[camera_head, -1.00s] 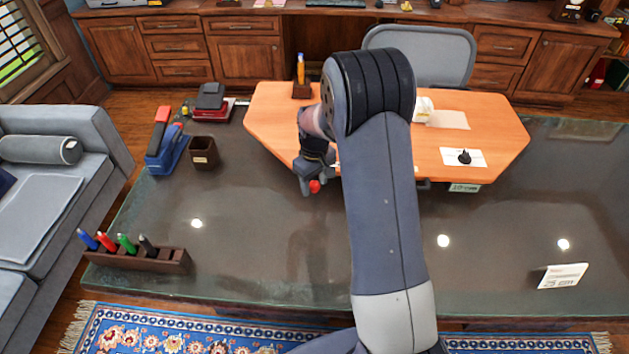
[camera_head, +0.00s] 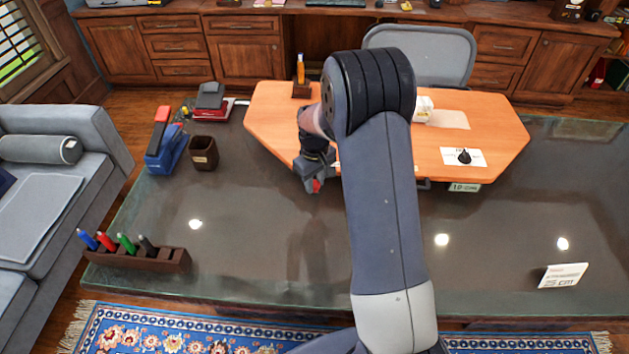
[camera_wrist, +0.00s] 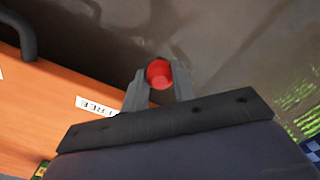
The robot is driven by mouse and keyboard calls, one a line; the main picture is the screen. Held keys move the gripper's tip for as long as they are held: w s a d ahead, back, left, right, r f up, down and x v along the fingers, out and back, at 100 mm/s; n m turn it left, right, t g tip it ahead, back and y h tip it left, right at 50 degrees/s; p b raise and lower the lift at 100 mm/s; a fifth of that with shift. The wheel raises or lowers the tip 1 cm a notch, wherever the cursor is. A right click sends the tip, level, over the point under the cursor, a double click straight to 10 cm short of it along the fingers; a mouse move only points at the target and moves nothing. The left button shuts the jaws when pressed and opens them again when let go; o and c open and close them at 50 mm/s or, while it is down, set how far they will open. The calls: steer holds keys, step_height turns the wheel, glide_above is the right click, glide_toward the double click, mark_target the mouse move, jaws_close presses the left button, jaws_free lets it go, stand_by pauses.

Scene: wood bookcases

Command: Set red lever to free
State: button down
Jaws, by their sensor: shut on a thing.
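The red lever knob (camera_wrist: 159,73) sits between the two fingertips of my gripper (camera_wrist: 158,88) in the wrist view, and the fingers are shut on it. In the head view the red knob (camera_head: 316,186) shows at the end of my gripper (camera_head: 313,180), at the front left edge of the orange board (camera_head: 275,125). A white label reading "FREE" (camera_wrist: 95,106) is on the board's edge, left of the knob in the wrist view. The lever's shaft and pivot are hidden.
A blue device with a red top (camera_head: 165,145) and a brown cup (camera_head: 203,153) stand at the left. A pen rack (camera_head: 140,256) is at the front left, and a "25 cm" card (camera_head: 563,276) at the right.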

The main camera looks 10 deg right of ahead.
steer(key=shift+d, duration=0.1)
steer(key=shift+d+n+b, duration=0.55)
steer(key=shift+d+n, duration=0.6)
steer(key=shift+n, duration=0.6)
steer(key=shift+d+n+b, duration=0.55)
steer(key=shift+d+n, duration=0.55)
steer(key=shift+n, duration=0.65)
steer(key=c, duration=1.1)
jaws_free()
steer(key=shift+c, duration=0.2)
steer(key=shift+r, duration=0.1)
